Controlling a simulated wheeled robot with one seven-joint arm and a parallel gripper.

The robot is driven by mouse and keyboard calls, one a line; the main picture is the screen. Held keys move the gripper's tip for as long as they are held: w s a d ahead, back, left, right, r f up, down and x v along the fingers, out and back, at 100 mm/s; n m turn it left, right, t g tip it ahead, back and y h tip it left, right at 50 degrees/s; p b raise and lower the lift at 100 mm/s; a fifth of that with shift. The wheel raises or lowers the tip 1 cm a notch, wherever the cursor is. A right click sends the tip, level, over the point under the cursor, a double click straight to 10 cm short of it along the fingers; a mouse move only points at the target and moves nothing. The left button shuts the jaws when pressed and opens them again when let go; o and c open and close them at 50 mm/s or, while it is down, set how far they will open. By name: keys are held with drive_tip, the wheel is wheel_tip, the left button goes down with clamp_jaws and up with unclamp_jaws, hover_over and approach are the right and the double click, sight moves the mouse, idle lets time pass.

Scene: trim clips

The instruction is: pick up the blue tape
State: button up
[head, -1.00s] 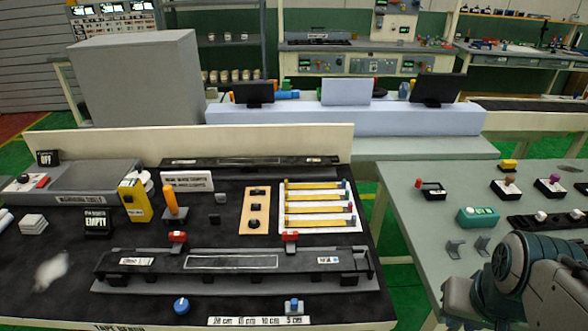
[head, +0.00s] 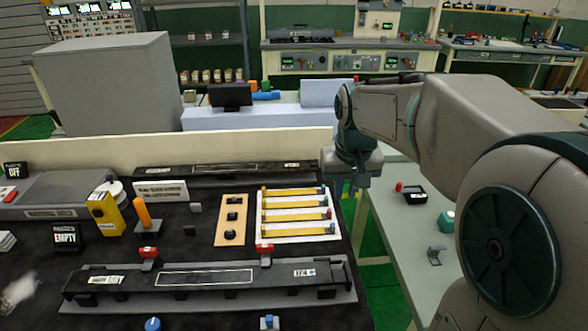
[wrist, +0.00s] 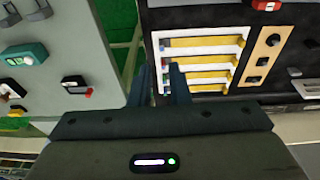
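Several yellow tape strips with small coloured ends lie side by side on a white tray (head: 262,222) on the black bench. The front strip (head: 298,231) seems to have a blue end, also visible in the wrist view (wrist: 200,42). The other ends look red, green or dark, too small to be sure which strip is the blue tape. My gripper (head: 352,190) hangs just right of the tray's far corner. In the wrist view my gripper (wrist: 162,75) points toward the tray's edge, its two fingers apart with nothing between them.
A long black fixture (head: 205,278) with red clips lies in front of the tray. A wooden block with black knobs (head: 232,218) stands left of it. A grey-green table (head: 400,240) with small devices is right, beyond a gap showing green floor.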

drive_tip(key=w, duration=1.2)
drive_tip(key=p, duration=0.1)
approach(324, 185)
drive_tip(key=f+p, duration=0.1)
drive_tip(key=f, duration=0.2)
drive_tip(key=shift+w+d+f+g, duration=0.1)
drive_tip(key=shift+w+f+g, duration=0.1)
drive_tip(key=shift+g, duration=0.2)
drive_tip(key=shift+w+f+p, duration=0.2)
drive_tip(key=shift+f+p, duration=0.05)
drive_tip(key=shift+f, duration=0.6)
drive_tip(key=shift+w+f+p, duration=0.2)
drive_tip(key=shift+f+p, duration=0.1)
drive_tip(key=shift+f, duration=0.6)
drive_tip(key=shift+w+f+p, duration=0.2)
drive_tip(key=shift+f+p, duration=0.05)
drive_tip(key=shift+f, duration=0.6)
clamp_jaws()
